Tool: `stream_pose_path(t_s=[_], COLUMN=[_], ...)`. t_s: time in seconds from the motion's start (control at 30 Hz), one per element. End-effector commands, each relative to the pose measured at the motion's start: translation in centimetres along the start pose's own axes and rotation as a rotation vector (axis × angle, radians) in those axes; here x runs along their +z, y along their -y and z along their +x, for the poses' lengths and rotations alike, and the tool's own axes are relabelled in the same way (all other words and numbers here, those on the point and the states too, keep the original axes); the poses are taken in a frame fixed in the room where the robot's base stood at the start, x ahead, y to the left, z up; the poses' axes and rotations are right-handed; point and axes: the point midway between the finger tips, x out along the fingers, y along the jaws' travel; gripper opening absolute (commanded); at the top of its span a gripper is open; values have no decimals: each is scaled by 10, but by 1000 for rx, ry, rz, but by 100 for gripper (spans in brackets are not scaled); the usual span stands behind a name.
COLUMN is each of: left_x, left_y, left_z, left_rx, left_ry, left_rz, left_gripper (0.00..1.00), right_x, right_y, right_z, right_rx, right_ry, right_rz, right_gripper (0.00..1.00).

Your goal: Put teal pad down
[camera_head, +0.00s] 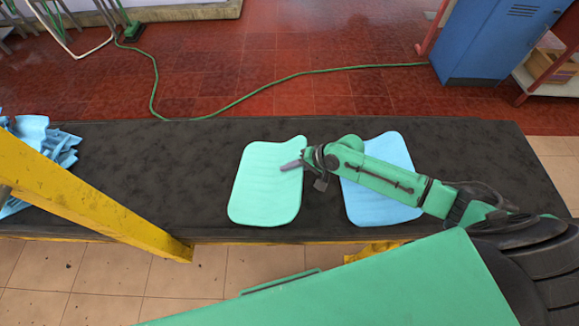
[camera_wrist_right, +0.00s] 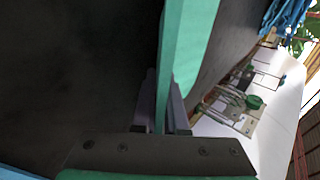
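The teal pad (camera_head: 266,192) is a flat, rounded sheet over the dark belt, left of centre in the head view. My right gripper (camera_head: 293,165) reaches in from the right, with its fingers at the pad's right edge. In the right wrist view the pad (camera_wrist_right: 180,55) is seen edge-on, running between the two fingers (camera_wrist_right: 164,105), which sit close on both sides of it. The gripper looks shut on it. Whether the pad's underside touches the belt cannot be told. My left gripper is not in view.
A light blue pad (camera_head: 385,200) lies on the belt (camera_head: 150,165) just right of the teal pad, partly under my right arm. A pile of blue pieces (camera_head: 60,150) is at the far left. A yellow beam (camera_head: 85,200) crosses the left front. The belt between is bare.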

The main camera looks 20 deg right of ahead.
Motion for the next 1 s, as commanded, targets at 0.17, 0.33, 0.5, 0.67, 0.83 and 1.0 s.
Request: stream_pose_path(t_s=[0.17, 0.33, 0.5, 0.67, 0.83, 1.0], left_x=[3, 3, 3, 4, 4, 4], left_y=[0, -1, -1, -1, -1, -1], left_z=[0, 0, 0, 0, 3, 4], left_rx=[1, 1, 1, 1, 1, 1], left_ry=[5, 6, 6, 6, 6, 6], left_rz=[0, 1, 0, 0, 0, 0], left_gripper=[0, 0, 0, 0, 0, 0], right_x=[0, 0, 0, 0, -2, 0], right_y=[0, 0, 0, -1, -3, -2], right_z=[0, 0, -5, -33, -75, -115], right_rx=[0, -1, -1, 3, 5, 6], right_ry=[0, 0, -1, -1, -3, 0], right_rz=[0, 0, 0, -3, -3, -2], right_gripper=[45, 45, 45, 45, 45, 45])
